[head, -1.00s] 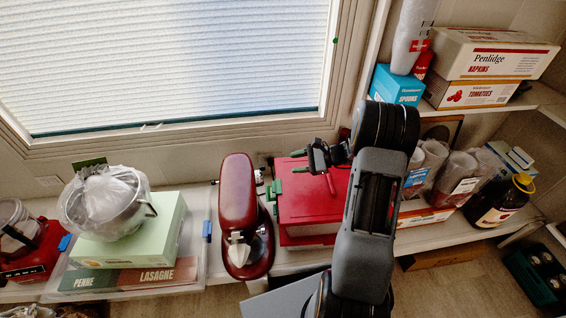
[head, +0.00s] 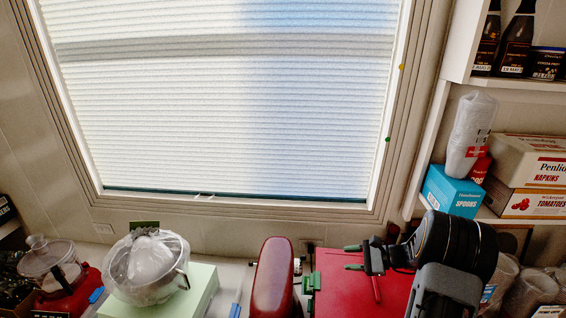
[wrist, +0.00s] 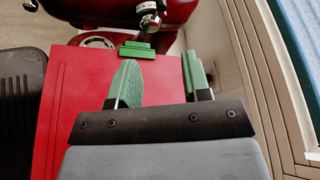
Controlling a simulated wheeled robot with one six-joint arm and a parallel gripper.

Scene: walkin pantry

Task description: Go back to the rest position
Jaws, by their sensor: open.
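My gripper (head: 348,257) is open and empty. In the head view it is at the lower right, its green-tipped fingers pointing left above a red box (head: 330,290). In the wrist view the two green fingers of my gripper (wrist: 160,85) are spread apart, with the red lid of the box below them and nothing between them. My dark arm hides the right part of the box in the head view.
A red stand mixer (head: 273,280) stands left of the box. A plastic-wrapped bowl (head: 150,268) sits on a pale green box (head: 195,297). A blue spoons box (head: 450,192) and napkins carton (head: 532,160) are on the right shelf. A window blind (head: 220,100) fills the back.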

